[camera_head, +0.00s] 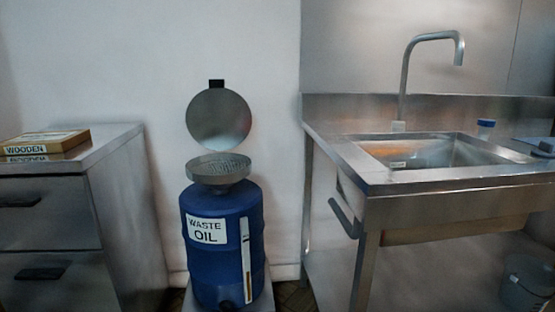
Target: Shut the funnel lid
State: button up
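The funnel (219,178) is a round metal dish with a perforated strainer, sitting on top of a blue drum (222,262) labelled "WASTE OIL". Its lid (218,119) is a round metal disc standing upright above the back of the funnel, so the funnel is open. A small black tab (216,84) sticks up from the lid's top edge. The lid's face is toward me, and its hinge is hard to make out. My gripper is not in view.
A steel sink table (450,180) with a tall tap (405,75) stands to the right. A steel drawer cabinet (60,220) with wooden boxes (45,143) on it stands to the left. The drum is in the gap between them, near the white wall. A bucket (526,283) is under the sink.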

aim_at(217, 118)
jog(key=i+j, duration=0.15)
jog(key=j, duration=0.2)
jog(key=i+j, duration=0.15)
jog(key=j, duration=0.2)
jog(key=i+j, duration=0.15)
jog(key=j, duration=0.15)
jog(key=i+j, duration=0.15)
jog(key=j, duration=0.2)
jog(key=i+j, duration=0.15)
jog(key=j, duration=0.2)
jog(key=i+j, duration=0.1)
jog(key=j, duration=0.25)
jog(key=i+z, duration=0.05)
